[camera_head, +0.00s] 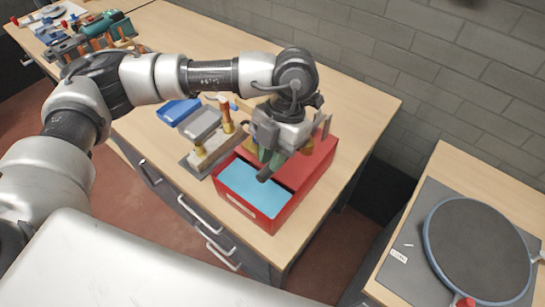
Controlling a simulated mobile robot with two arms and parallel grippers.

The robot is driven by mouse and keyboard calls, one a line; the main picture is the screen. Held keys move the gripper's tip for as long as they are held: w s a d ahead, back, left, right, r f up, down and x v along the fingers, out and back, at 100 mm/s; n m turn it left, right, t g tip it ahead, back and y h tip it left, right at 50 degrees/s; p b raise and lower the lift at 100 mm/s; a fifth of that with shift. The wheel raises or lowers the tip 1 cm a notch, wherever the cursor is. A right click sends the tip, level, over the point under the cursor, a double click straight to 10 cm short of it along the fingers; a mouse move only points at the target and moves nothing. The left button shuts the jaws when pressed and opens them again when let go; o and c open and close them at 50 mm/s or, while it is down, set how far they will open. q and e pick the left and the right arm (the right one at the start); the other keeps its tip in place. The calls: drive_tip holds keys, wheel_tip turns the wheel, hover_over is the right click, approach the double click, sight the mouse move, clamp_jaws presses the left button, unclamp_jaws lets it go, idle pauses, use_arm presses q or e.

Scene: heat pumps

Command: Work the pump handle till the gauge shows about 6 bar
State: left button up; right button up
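A red box-shaped pump tank (291,207) with a light blue surface inside (250,186) stands on the wooden workbench. My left gripper (287,148) is over the back part of the tank, pointing down. A short dark bar end (265,174) shows just under the gripper, over the blue surface; it may be the pump handle. The gripper hides much of the tank's top there. I cannot tell whether the fingers are closed around the bar. No gauge face can be made out. My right gripper is not in view.
Left of the tank is a grey plate with brass-coloured fittings (200,155). A blue tray (178,111) and a grey tray (203,124) lie behind it. At the right, a dark round disc (477,250) lies on another bench. The bench right of the tank is clear.

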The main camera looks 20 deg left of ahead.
use_arm(q)
wheel_tip(320, 180, up, 8)
drive_tip(key=p, duration=0.3)
drive_tip(key=shift+f, duration=0.2)
drive_tip(key=shift+f, duration=0.1)
idle(1.0)
